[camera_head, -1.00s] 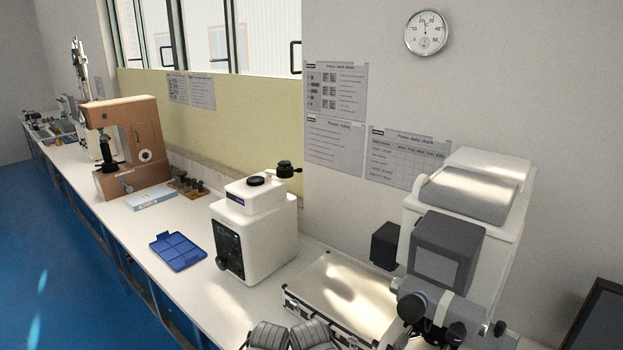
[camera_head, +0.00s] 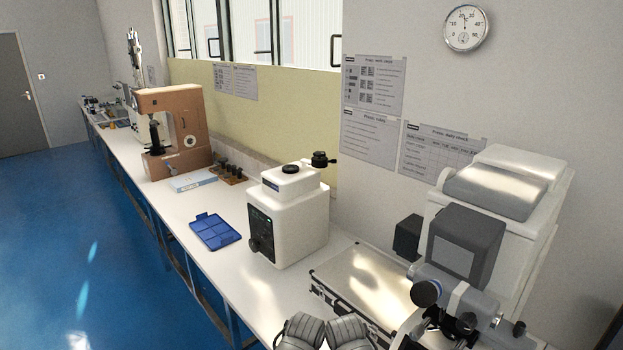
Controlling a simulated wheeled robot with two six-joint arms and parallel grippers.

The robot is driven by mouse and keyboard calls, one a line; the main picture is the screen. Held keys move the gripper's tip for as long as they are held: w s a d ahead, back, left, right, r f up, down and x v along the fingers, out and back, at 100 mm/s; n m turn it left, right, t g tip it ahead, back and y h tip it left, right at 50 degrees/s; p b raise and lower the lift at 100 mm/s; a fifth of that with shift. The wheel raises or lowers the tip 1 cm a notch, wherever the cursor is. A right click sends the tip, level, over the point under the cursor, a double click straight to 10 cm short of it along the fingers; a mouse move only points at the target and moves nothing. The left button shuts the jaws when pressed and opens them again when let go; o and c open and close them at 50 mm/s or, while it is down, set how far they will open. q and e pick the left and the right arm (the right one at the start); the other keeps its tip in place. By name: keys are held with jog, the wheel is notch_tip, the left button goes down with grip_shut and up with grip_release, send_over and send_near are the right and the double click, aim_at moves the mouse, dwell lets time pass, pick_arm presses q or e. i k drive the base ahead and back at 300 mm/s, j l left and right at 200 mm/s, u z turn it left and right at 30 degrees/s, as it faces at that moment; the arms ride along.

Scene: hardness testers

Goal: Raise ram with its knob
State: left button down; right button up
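No ram is clearly marked out, and I cannot tell which tester it belongs to. A brown C-shaped tester (camera_head: 190,115) stands on the bench at left, with a dark upright spindle (camera_head: 155,135) under its head and a round dial on its side. A white box-shaped tester (camera_head: 300,225) stands nearer, with a dark front panel, a black side knob (camera_head: 254,245) and black caps on top. A large white and grey tester (camera_head: 490,225) stands at right, with black round knobs (camera_head: 427,292) at its front.
A blue tray (camera_head: 215,232) and a blue-white box (camera_head: 193,180) lie on the white bench (camera_head: 205,265). A metal-edged case (camera_head: 362,275) lies before the right tester. Blue floor left of the bench is clear.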

aim_at(254, 245)
jog(key=i+j+z, duration=0.15)
jog(key=j, duration=1.2)
jog(key=i+j+z, duration=0.15)
jog(key=j, duration=1.25)
jog(key=k, duration=0.05)
